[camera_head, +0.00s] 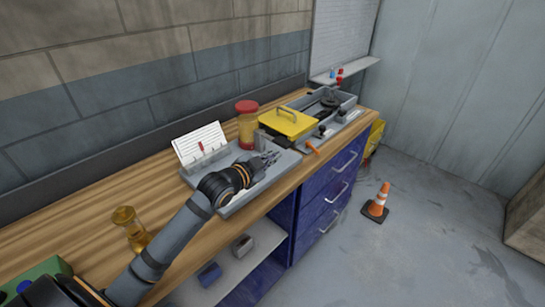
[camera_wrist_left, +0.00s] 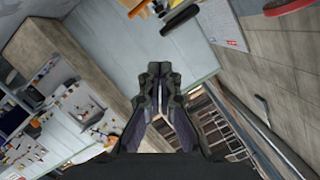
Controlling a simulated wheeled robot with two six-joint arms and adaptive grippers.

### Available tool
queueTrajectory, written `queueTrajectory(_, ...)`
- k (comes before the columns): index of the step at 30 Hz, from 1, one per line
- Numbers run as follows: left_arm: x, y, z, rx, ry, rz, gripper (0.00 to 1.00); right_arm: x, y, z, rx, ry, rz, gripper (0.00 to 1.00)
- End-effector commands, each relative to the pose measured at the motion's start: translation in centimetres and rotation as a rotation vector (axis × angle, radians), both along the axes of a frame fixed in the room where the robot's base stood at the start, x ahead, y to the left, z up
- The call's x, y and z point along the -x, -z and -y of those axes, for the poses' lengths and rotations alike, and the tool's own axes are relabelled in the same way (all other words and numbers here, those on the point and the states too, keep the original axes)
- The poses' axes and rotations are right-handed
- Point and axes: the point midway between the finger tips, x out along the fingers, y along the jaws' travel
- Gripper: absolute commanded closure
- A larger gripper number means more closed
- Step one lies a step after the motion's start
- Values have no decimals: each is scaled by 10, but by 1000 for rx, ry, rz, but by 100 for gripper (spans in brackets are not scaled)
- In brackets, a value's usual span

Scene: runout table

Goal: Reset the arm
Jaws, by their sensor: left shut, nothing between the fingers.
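My left arm (camera_head: 165,250) reaches in from the lower left over the wooden workbench (camera_head: 75,220). Its gripper (camera_head: 270,158) is over the grey tray (camera_head: 232,207) in the head view. In the left wrist view the fingers (camera_wrist_left: 160,70) are together at the tips, with nothing between them. I cannot tell from these views whether the gripper touches the tray. My right gripper is in neither view.
A white card (camera_head: 200,143) stands at the tray's back edge. Nearby are a red-lidded jar (camera_head: 247,125), a yellow case (camera_head: 288,122) and a grey tool tray (camera_head: 335,112). An amber glass container (camera_head: 131,228) stands beside my arm. A traffic cone (camera_head: 377,203) stands on the floor.

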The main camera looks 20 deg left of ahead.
Motion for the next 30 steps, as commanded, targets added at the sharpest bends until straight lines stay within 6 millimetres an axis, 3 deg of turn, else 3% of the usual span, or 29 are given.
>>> queueTrajectory(11,0,0,0,1,-1,-1,100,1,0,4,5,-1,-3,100)
queueTrajectory(14,8,17,3,14,-13,-52,100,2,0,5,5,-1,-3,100)
queueTrajectory(17,38,64,11,60,-63,-214,100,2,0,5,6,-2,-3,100)
queueTrajectory(21,101,131,17,130,-186,-486,100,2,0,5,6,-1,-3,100)
queueTrajectory(24,141,161,17,166,-271,-635,100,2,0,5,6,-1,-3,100)
queueTrajectory(30,217,198,16,223,-440,-877,100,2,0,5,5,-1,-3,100)
